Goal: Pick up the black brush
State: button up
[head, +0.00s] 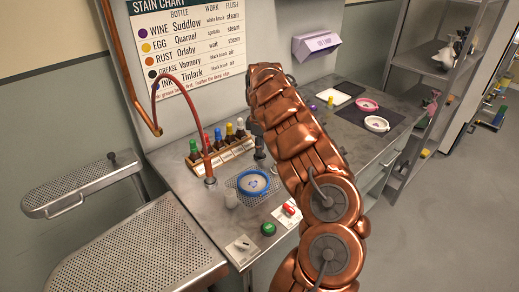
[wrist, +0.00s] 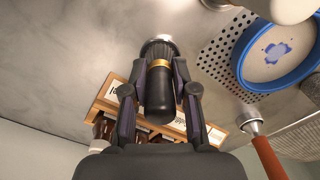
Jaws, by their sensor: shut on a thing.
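In the head view my gripper (head: 260,142) is at the end of the copper arm, over the steel counter just right of the bottle rack.
A wooden rack (head: 222,157) holds several colour-capped bottles. A blue-rimmed round piece with a blue stain (head: 253,182) lies on a perforated plate. A green object (head: 268,229) and small cards are in front.

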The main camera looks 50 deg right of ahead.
grip_shut()
jog(key=shift+r+b, duration=0.95)
jog(key=shift+r, duration=0.65)
jog(key=shift+s+a+r, duration=0.1)
jog(key=shift+s+r, duration=0.05)
jog(key=s+a+b, duration=0.1)
jog(key=s+a, duration=0.2)
jog(key=s+a+b, duration=0.2)
jog(key=s, duration=0.2)
jog(key=s+a+r+b, duration=0.1)
jog(key=s+a, duration=0.2)
jog(key=s, duration=0.1)
jog(key=shift+s+a+r+b, duration=0.1)
jog(key=shift+s+a+b, duration=0.1)
jog(key=shift+a+b, duration=0.2)
jog(key=shift+s+a+r, duration=0.2)
jog(key=shift+s+a, duration=0.15)
jog(key=shift+s, duration=0.15)
jog(key=shift+r, duration=0.25)
